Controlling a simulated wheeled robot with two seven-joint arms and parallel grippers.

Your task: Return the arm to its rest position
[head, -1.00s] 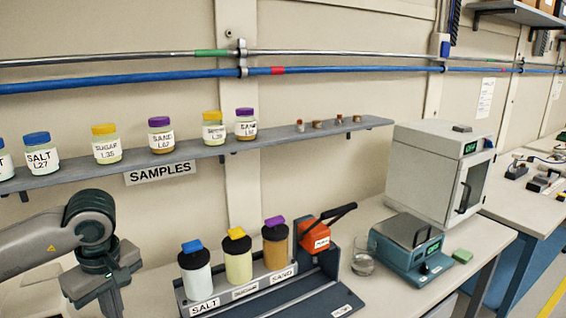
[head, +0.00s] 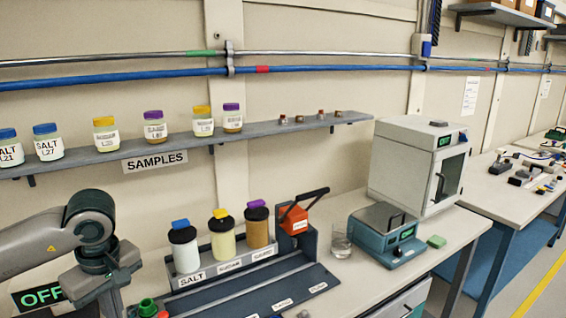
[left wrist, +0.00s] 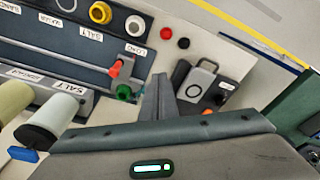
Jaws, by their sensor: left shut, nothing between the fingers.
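My left arm comes in at the lower left of the head view, with its gripper (head: 108,298) pointing down and its tips cut off by the frame's lower edge. In the left wrist view the left gripper's fingers (left wrist: 158,100) are together and hold nothing. They appear over the bench beside the labelled rack (left wrist: 65,50), near a green knob (left wrist: 124,92) and a grey device with a ring-shaped handle (left wrist: 202,80). I cannot tell their height above the bench. My right gripper is in neither view.
A shelf of jars (head: 260,133) runs above. An OFF sign (head: 40,295) is behind my arm.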

